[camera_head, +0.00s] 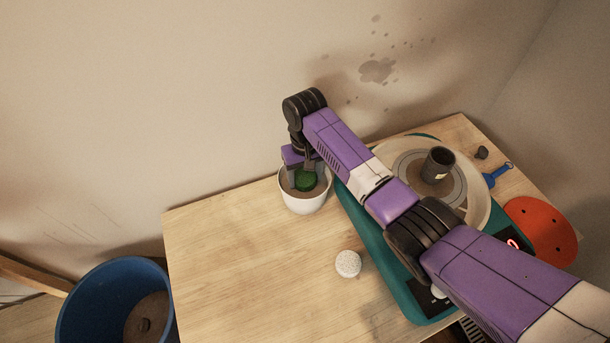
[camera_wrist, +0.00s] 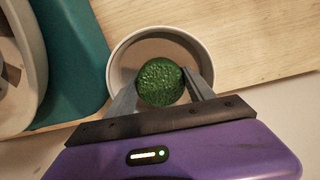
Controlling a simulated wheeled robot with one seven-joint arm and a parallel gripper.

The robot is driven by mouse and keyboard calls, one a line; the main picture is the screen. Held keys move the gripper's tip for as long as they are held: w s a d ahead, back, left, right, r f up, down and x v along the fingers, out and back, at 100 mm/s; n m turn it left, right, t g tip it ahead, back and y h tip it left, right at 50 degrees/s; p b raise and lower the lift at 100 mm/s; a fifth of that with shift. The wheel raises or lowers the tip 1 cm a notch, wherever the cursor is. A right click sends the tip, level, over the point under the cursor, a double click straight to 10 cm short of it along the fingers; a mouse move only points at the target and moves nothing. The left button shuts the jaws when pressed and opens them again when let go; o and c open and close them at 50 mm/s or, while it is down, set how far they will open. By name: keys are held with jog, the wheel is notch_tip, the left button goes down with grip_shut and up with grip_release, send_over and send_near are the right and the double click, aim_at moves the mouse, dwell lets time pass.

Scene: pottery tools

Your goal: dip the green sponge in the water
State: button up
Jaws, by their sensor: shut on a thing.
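The green sponge (camera_head: 306,181) is round and dark green. My gripper (camera_head: 303,172) is shut on it and points down over the white bowl (camera_head: 302,204). In the wrist view the sponge (camera_wrist: 160,83) sits between my two fingers (camera_wrist: 160,90), inside the outline of the bowl's rim (camera_wrist: 120,50). Brownish water (camera_wrist: 150,47) shows in the bowl around the sponge. I cannot tell whether the sponge touches the water.
A teal pottery wheel (camera_head: 362,235) stands right of the bowl, under my arm, with a dark cup (camera_head: 437,165) on its disc. A white speckled ball (camera_head: 348,264) lies on the wooden table (camera_head: 235,255). The table's left part is clear. A blue bucket (camera_head: 95,300) stands beyond its left edge.

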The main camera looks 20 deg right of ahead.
aim_at(305, 177)
jog(key=shift+r+p, duration=3.55)
jog(key=shift+r, duration=0.65)
jog(key=shift+f, duration=0.1)
